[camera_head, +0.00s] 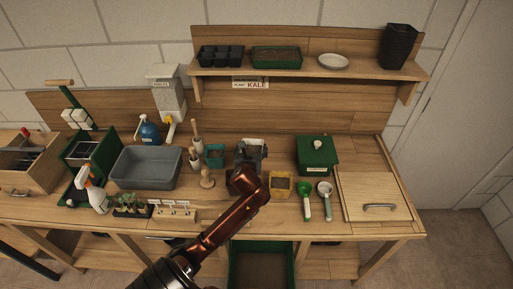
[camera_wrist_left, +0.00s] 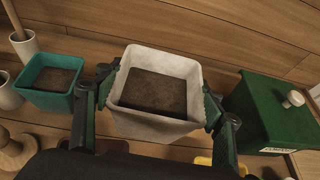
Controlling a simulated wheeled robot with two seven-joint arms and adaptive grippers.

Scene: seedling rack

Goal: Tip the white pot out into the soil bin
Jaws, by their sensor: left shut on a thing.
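The white pot (camera_wrist_left: 152,124) is square, upright and holds brown soil, as the left wrist view shows. My left gripper (camera_wrist_left: 158,98) is shut on it, with one finger on each side. In the head view the left gripper (camera_head: 247,163) is over the middle of the bench and mostly hides the pot. I cannot tell whether the pot touches the bench top. A green open bin with brown soil (camera_head: 233,264), which looks like the soil bin, is below the bench's front edge, partly behind my arm. My right gripper is not in view.
A teal pot with soil (camera_wrist_left: 37,97) stands left of the white pot. A green lidded box (camera_wrist_left: 262,122) stands to its right. A yellow pot (camera_head: 281,196), a green scoop (camera_head: 305,203) and a grey tub (camera_head: 146,181) are on the bench. A shelf (camera_head: 350,72) runs above.

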